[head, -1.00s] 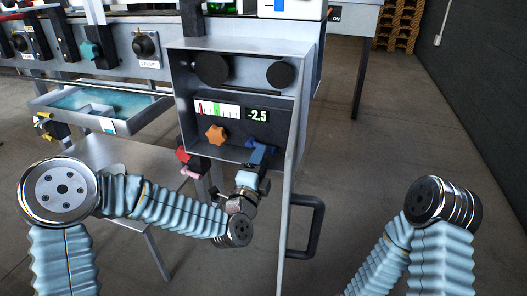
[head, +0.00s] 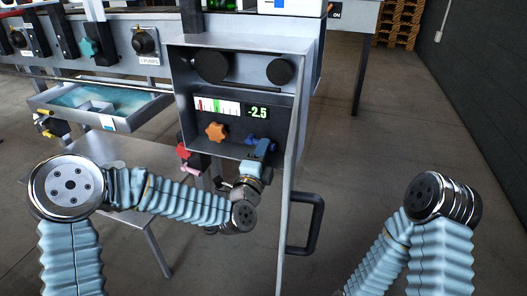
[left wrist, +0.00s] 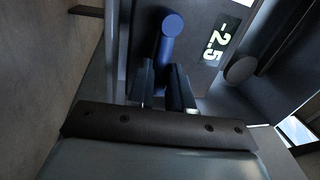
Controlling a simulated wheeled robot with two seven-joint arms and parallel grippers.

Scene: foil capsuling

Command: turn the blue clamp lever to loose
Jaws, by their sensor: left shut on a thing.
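The blue clamp lever (head: 254,141) is at the lower right inside the open grey box, below the green display. In the left wrist view the blue lever (left wrist: 172,27) has a rounded end and runs down between the fingers. My left gripper (head: 266,147) reaches up to it from below. In the left wrist view my left gripper (left wrist: 163,78) is shut on the lever, one dark finger on each side. The fingers partly hide the lever. My right arm shows at the lower right, but its gripper is out of view.
The display (head: 257,112) reads -2.5, beside a coloured gauge (head: 216,107). An orange star knob (head: 215,131) is left of the lever. Two black rollers (head: 281,73) sit above. The box's open door (head: 291,190) has a dark handle (head: 312,224).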

